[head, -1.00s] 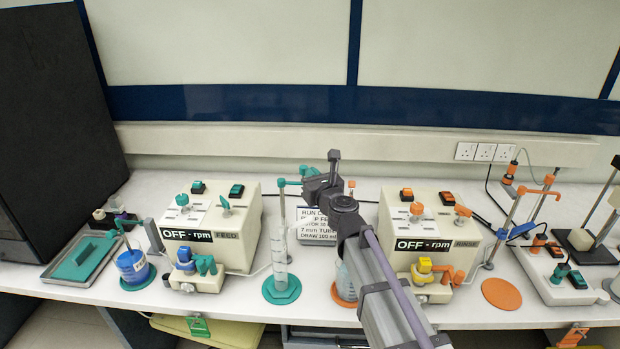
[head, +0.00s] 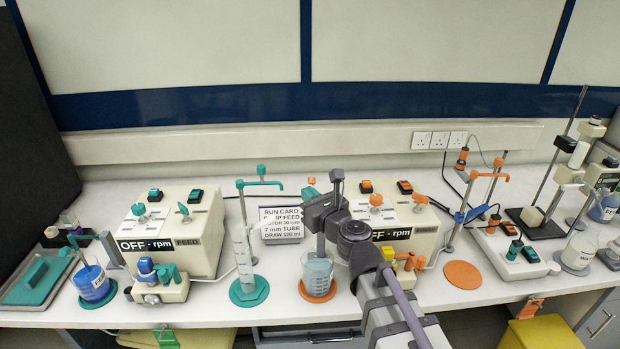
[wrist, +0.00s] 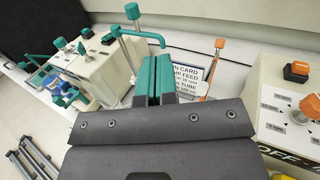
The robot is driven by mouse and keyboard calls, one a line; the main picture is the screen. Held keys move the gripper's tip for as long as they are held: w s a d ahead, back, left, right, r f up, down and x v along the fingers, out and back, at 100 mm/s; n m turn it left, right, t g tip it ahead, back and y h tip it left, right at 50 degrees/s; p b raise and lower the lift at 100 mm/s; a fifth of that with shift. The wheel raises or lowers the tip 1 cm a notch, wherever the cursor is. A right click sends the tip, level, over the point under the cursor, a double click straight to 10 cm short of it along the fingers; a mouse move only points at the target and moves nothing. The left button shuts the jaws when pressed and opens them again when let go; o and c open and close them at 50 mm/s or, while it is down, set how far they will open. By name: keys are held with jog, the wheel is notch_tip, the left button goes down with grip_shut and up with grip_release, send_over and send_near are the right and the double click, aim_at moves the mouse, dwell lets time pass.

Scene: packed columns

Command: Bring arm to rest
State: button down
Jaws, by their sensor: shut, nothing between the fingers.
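My gripper (head: 322,206) is raised in front of the run card (head: 283,222), between the two pump boxes, in the head view. Its fingertips are hard to make out there. In the wrist view my gripper (wrist: 153,80) has its teal fingers pressed together with nothing between them. The arm reaches up from the bottom of the head view, right of a beaker of pale liquid (head: 318,275). The gripper appears apart from the bench things.
The FEED pump (head: 180,230) stands left, the OFF-rpm pump (head: 410,225) right. A measuring cylinder (head: 243,258) stands on a teal disc. A blue-liquid beaker (head: 92,284) is far left. An orange disc (head: 463,275) is bare. Stands (head: 548,222) crowd the right.

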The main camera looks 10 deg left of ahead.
jog(key=s+d+f+n+g+h, duration=0.1)
jog(key=s+f+n+g, duration=0.4)
jog(key=n, duration=0.6)
jog(key=s+d+f+n+g+h, duration=0.1)
jog(key=s+f+n+g, duration=0.45)
jog(key=n, duration=0.65)
jog(key=s+d+f+n+g+h, duration=0.1)
jog(key=d+f+h, duration=0.1)
jog(key=d, duration=0.6)
jog(key=s+d+f+n+g+h, duration=0.1)
jog(key=d+h, duration=0.3)
jog(key=d, duration=0.5)
jog(key=s+d+f+n+g+h, duration=0.1)
jog(key=s+d+f+n+h, duration=0.1)
jog(key=d, duration=0.7)
jog(key=shift+s+f+n+h, duration=0.3)
jog(key=shift+s+f+h, duration=0.4)
jog(key=shift+f+h, duration=0.15)
